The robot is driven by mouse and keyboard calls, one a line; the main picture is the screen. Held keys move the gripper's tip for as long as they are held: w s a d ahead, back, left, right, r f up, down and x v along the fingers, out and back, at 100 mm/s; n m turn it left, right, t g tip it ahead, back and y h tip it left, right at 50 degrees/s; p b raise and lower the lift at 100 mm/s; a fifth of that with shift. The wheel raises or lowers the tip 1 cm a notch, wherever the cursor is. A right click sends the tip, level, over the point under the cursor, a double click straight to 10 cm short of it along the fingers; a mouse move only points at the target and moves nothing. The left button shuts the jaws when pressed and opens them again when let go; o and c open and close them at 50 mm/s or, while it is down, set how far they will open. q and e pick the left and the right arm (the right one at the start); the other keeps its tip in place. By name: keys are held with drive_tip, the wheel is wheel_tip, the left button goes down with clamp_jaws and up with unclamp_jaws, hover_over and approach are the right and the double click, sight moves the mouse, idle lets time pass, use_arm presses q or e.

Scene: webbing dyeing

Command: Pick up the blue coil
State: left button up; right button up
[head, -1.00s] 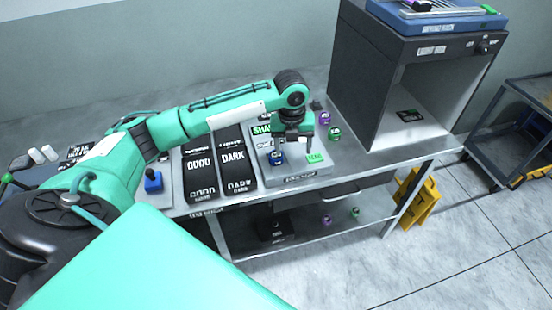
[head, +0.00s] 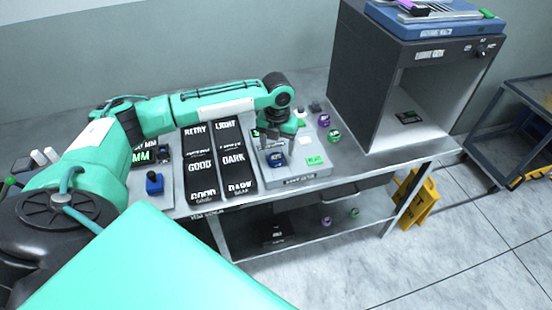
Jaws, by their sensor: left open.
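The blue coil (head: 277,160) sits on the pale grey scale-like tray (head: 298,180) near the front of the bench. My left gripper (head: 275,150) points down over the coil, its fingers open. The fingertips are close to the coil's top and sides; I cannot tell whether they touch it. The gripper partly hides the back of the coil. My right gripper is not in view.
A purple coil (head: 324,120) and a green coil (head: 334,136) stand behind right, beside the dark light box (head: 372,105).

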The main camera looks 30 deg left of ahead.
sight(276, 158)
use_arm(q)
drive_tip(key=shift+a+f, duration=0.1)
drive_tip(key=shift+f, duration=0.3)
drive_tip(key=f, duration=0.1)
drive_tip(key=f+p, duration=0.1)
drive_tip(key=f, duration=0.1)
drive_tip(key=shift+w+a+f+p, duration=0.15)
drive_tip(key=shift+a+f+p, duration=0.15)
drive_tip(key=shift+p, duration=0.1)
drive_tip(key=shift+f, duration=0.4)
drive_tip(key=shift+c, duration=0.5)
drive_tip(key=c, duration=1)
drive_tip(key=shift+c, duration=0.3)
drive_tip(key=shift+r, duration=0.1)
